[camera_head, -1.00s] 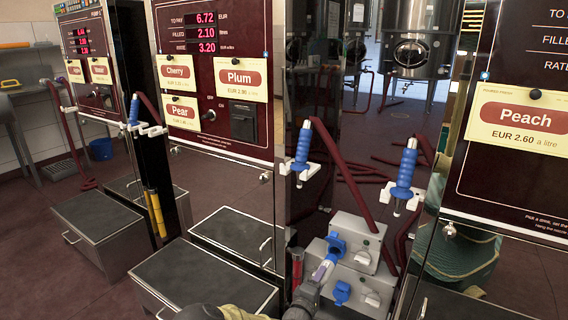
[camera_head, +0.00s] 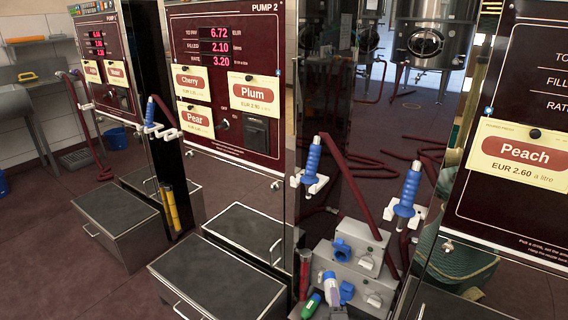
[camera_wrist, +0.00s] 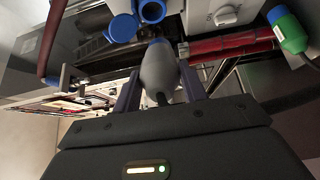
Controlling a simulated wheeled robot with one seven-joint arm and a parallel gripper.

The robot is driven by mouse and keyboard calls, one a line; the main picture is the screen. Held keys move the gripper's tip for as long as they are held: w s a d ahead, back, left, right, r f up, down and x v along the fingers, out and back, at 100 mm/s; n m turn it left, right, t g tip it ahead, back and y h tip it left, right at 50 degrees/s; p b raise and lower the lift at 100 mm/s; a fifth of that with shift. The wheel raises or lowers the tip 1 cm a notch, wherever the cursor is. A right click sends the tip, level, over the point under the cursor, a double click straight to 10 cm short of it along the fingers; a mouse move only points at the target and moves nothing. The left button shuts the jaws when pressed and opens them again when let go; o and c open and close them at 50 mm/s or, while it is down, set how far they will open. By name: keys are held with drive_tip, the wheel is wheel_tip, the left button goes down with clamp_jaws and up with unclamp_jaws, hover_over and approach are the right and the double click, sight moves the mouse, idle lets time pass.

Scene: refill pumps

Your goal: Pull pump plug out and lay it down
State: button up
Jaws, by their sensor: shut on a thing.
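The pump plug (camera_head: 331,290), with a pale grey body, is held in front of the grey socket boxes and looks clear of the upper blue socket (camera_head: 342,250). In the wrist view the grey plug (camera_wrist: 158,70) points away from me, between the two fingers of my gripper (camera_wrist: 159,88). My gripper is shut on it. In the head view only a dark bit of my gripper (camera_head: 335,313) shows at the bottom edge. The lower blue socket (camera_head: 347,292) is just right of the plug. Blue socket parts (camera_wrist: 120,27) also show past the plug tip in the wrist view.
A green-and-blue plug (camera_head: 311,305) is close left of the held plug; it also shows in the wrist view (camera_wrist: 288,30). Blue nozzles (camera_head: 408,192) with dark red hoses hang above the boxes. A step box (camera_head: 218,285) with a dark flat top is at left.

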drive_tip(key=s+r+p, duration=0.2)
drive_tip(key=r+p, duration=1.5)
drive_tip(key=r, duration=0.1)
drive_tip(key=s+r+p, duration=0.2)
drive_tip(key=r+p, duration=1.5)
drive_tip(key=r, duration=0.2)
drive_tip(key=s+f, duration=0.4)
drive_tip(key=f, duration=0.1)
drive_tip(key=shift+s+f, duration=0.2)
drive_tip(key=shift+a, duration=0.1)
